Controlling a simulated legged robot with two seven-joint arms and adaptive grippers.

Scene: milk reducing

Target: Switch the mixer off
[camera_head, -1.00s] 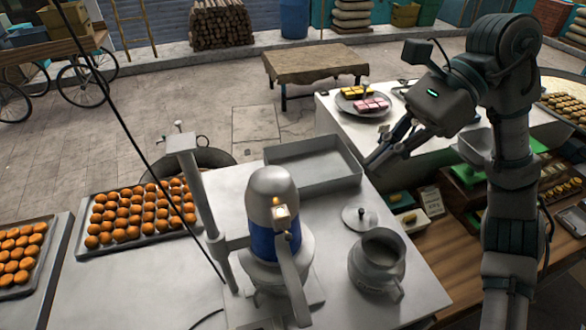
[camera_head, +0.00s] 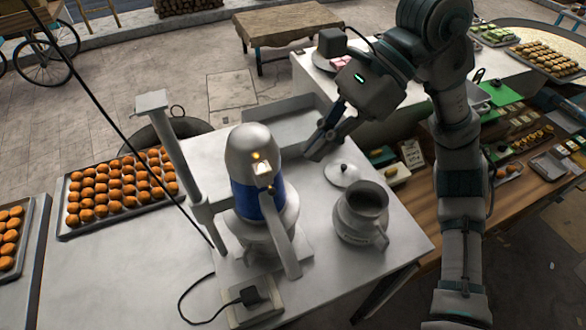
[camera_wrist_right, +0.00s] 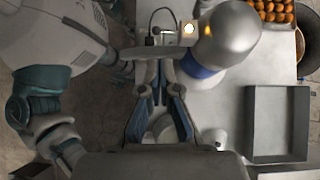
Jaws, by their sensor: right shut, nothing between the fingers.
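The mixer (camera_head: 262,205) stands on the metal table, with a grey domed top and a blue band. A small lit square switch (camera_head: 262,168) is on its front, with a glowing spot just above it. My right gripper (camera_head: 319,148) is shut and empty, to the right of the mixer's head and apart from it. In the wrist view the mixer's dome (camera_wrist_right: 228,35) and the lit switch (camera_wrist_right: 188,30) show beyond and to the right of my right fingers (camera_wrist_right: 160,92). My left gripper is not in view.
A metal pot (camera_head: 361,215) and a lid (camera_head: 343,174) stand right of the mixer. An empty metal tray (camera_head: 283,125) lies behind it. A post (camera_head: 180,165) stands to its left. A power strip (camera_head: 252,305) with a plugged-in cable lies in front.

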